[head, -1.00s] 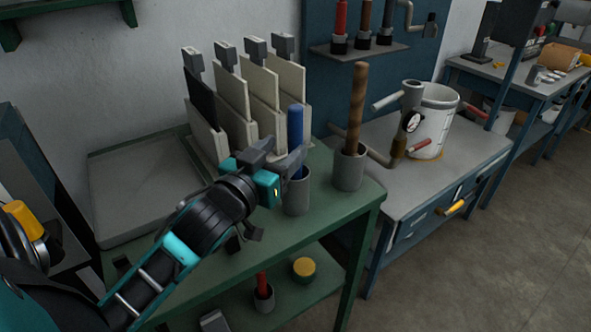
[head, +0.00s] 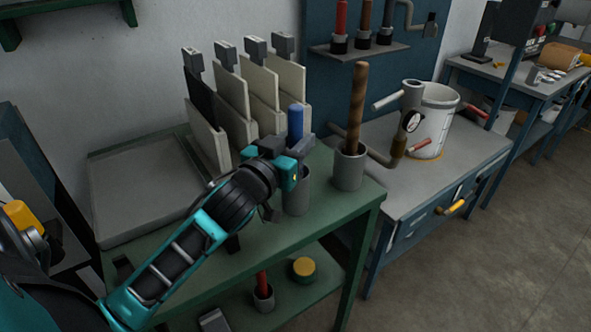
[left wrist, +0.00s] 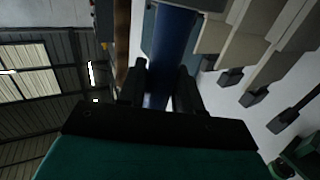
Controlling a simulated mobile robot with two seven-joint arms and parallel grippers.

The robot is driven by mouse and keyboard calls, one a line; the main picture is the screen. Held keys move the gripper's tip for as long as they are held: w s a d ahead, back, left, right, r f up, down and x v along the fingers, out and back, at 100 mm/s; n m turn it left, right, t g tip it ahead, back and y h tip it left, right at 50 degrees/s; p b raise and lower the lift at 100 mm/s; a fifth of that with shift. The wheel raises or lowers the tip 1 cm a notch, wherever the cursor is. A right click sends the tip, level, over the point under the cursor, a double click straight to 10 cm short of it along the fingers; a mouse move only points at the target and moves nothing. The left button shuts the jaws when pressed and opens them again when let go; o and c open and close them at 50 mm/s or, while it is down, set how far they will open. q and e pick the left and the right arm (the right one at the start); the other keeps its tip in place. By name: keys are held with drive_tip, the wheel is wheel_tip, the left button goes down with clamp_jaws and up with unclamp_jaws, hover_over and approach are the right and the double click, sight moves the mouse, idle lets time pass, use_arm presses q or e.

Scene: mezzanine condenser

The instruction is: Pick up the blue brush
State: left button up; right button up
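The blue brush (head: 296,120) stands upright in a grey cup (head: 297,196) on the green bench. Its handle top shows above my left gripper (head: 296,150), which covers the middle of the handle. In the left wrist view, the blue handle (left wrist: 168,50) runs between the two dark fingers of my left gripper (left wrist: 161,82). A light gap shows beside the handle near one finger, so the fingers look open around it. My right gripper is not in view.
A brown-handled tool (head: 357,110) stands in a second grey cup (head: 349,170) close to the right. Upright pale boards (head: 262,95) stand close behind. A grey tray (head: 140,200) lies to the left. A white bucket (head: 436,122) stands on the bench beyond.

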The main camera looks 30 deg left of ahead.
use_arm(q)
drive_tip(key=c, duration=0.4)
drive_tip(key=shift+c, duration=0.6)
drive_tip(key=shift+r, duration=0.15)
